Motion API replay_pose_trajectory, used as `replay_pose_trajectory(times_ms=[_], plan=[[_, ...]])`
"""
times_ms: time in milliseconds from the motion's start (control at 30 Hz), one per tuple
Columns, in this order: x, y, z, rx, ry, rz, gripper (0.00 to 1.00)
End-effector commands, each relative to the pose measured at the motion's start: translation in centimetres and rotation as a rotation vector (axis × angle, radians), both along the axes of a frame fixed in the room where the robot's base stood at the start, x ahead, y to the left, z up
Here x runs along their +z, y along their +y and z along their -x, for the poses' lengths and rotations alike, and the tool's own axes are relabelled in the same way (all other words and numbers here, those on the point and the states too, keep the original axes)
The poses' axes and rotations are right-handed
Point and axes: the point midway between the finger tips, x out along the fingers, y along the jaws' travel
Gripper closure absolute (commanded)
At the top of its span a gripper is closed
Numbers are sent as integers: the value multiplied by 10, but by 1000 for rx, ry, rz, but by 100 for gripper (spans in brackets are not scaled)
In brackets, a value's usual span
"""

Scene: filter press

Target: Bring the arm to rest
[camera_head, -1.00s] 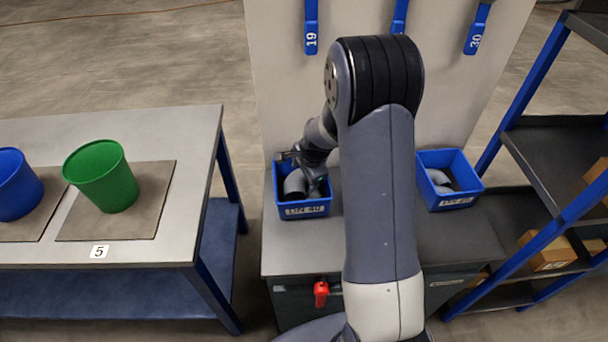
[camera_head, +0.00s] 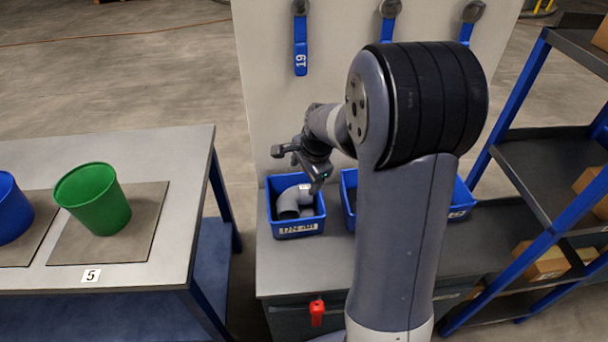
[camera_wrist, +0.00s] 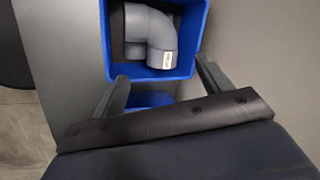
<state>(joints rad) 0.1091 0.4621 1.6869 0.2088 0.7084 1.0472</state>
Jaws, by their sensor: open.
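My gripper (camera_head: 297,168) is open and empty, raised above the left blue bin (camera_head: 297,230) on the grey bench. My arm bends up and over from the front, hiding part of the bench. A grey pipe elbow (camera_head: 290,203) with a small white label lies in that bin, apart from the fingers. In the wrist view, the elbow (camera_wrist: 150,38) sits in the blue bin (camera_wrist: 188,60) beyond the two spread fingers, with nothing between them.
Blue bin parts (camera_head: 350,212) show on both sides of my arm, mostly hidden. Blue valve handles (camera_head: 300,58) hang on the panel behind. A table (camera_head: 140,275) with a green bucket (camera_head: 95,200) stands left. A shelf rack (camera_head: 545,165) stands close on the right.

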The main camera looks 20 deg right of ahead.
Motion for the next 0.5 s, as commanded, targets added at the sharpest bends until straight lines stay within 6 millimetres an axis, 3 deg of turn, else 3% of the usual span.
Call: replay_pose_trajectory(times_ms=[267, 500], plan=[[-7, 1, -2, 0, 2, 0, 27], [-39, 4, -12, 0, 4, 0, 27]])
